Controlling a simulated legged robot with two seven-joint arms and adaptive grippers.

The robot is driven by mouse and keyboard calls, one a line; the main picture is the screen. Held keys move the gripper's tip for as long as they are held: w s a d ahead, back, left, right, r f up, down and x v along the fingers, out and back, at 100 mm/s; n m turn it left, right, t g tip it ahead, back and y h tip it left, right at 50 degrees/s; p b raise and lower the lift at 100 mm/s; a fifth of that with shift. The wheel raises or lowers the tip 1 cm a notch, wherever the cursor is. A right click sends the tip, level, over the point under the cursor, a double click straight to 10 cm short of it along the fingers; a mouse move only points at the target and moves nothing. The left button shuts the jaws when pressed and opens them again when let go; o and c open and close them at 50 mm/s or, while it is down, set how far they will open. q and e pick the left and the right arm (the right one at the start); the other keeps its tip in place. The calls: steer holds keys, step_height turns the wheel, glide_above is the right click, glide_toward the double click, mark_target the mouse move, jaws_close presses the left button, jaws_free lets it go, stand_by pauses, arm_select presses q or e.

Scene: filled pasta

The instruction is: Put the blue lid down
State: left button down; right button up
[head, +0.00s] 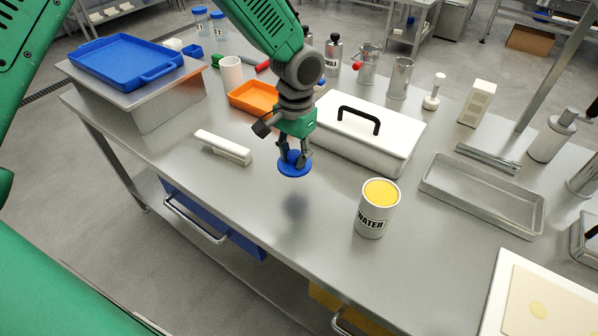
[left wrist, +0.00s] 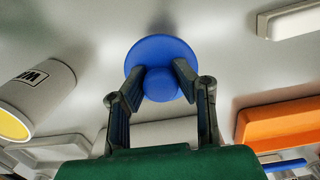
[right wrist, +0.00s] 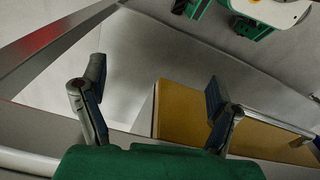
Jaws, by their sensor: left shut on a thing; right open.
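The blue lid (head: 294,168) is a round disc with a knob. My left gripper (head: 292,156) is shut on the knob and holds the lid above the steel table, with a shadow below it. The lid (left wrist: 158,56) also shows between the fingers of my left gripper (left wrist: 158,82) in the left wrist view. A white can marked WATER (head: 371,212) with a yellow top stands to the right of the lid; it shows in the left wrist view (left wrist: 38,88) too. My right gripper (right wrist: 150,105) is open and empty in the right wrist view. It is not visible in the head view.
A white box with a black handle (head: 400,139) and an orange tray (head: 240,105) stand behind the lid. A white block (head: 222,147) lies to the left. A metal tray (head: 430,190) is at the right. The tabletop (head: 265,200) around the lid's shadow is clear.

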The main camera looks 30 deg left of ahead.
mark_target(293, 188)
arm_select(q)
steer(key=f, duration=0.4)
steer(key=shift+a, duration=0.2)
steer(key=shift+d+f, duration=0.2)
steer(key=shift+f, duration=0.65)
steer(key=shift+d+f, duration=0.2)
steer(key=shift+f, duration=0.65)
steer(key=shift+a, duration=0.1)
steer(key=c, duration=1.3)
jaws_free()
steer(key=shift+a+f+b, duration=0.15)
steer(key=shift+b, duration=0.15)
steer(key=r, duration=0.8)
steer(key=w+r+p, duration=0.1)
steer(key=r, duration=0.3)
steer(key=shift+r, duration=0.15)
steer(key=shift+s, duration=0.1)
